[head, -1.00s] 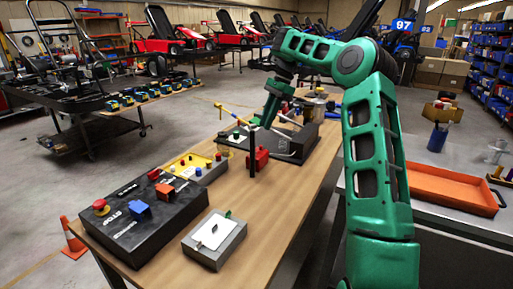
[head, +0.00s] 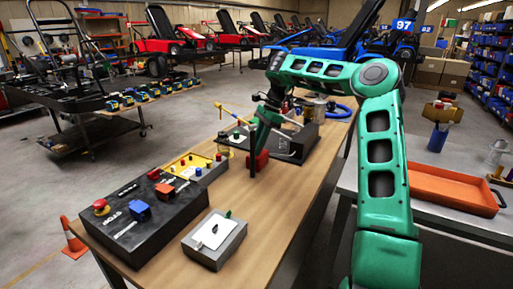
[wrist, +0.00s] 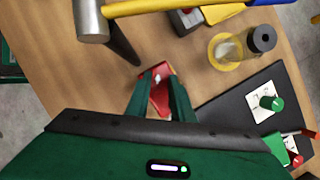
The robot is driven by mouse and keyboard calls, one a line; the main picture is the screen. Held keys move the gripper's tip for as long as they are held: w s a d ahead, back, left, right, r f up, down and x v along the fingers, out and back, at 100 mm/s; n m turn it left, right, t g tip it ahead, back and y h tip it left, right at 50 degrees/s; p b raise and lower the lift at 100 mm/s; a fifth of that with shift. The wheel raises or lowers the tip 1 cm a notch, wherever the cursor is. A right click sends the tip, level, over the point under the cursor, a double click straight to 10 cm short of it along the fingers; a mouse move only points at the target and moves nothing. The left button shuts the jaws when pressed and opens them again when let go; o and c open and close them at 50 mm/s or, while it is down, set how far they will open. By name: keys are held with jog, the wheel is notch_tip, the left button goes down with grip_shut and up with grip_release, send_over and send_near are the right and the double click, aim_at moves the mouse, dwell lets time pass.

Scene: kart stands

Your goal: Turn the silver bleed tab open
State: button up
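A small red block-like part (head: 262,160) stands on the bench beside a thin black post (head: 252,150). In the wrist view the red part (wrist: 160,98) shows between my two green fingers, with a small pale, silvery spot on it; I cannot tell if that is the bleed tab. My gripper (wrist: 161,82) has its fingers apart, pointing down over the red part. In the head view my gripper (head: 256,150) is at the red part, and its fingertips are partly hidden. I cannot tell whether the fingers touch it.
A hammer (wrist: 95,18) with a yellow handle lies across the top of the wrist view, close to the black post. A yellow jar (wrist: 225,52) and a dark panel with a green knob (wrist: 273,103) are to the right. A STOP box (head: 140,225) and grey box (head: 215,240) stand nearer.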

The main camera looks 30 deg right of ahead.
grip_shut()
jog(key=shift+r, duration=0.1)
jog(key=shift+w+d, duration=0.1)
jog(key=shift+n, duration=0.3)
jog(key=n, duration=0.1)
jog(key=n+g, duration=0.1)
jog(key=n, duration=0.2)
jog(key=shift+w+g, duration=0.25)
jog(key=shift+g, duration=0.05)
jog(key=shift+w+a+n+g+h, duration=0.1)
jog(key=shift+n+g+h, duration=0.1)
jog(key=shift+n, duration=0.4)
jog(key=shift+a+n+g+h, duration=0.1)
jog(key=shift+n+g, duration=0.1)
jog(key=shift+n, duration=0.4)
jog(key=shift+a+r, duration=0.1)
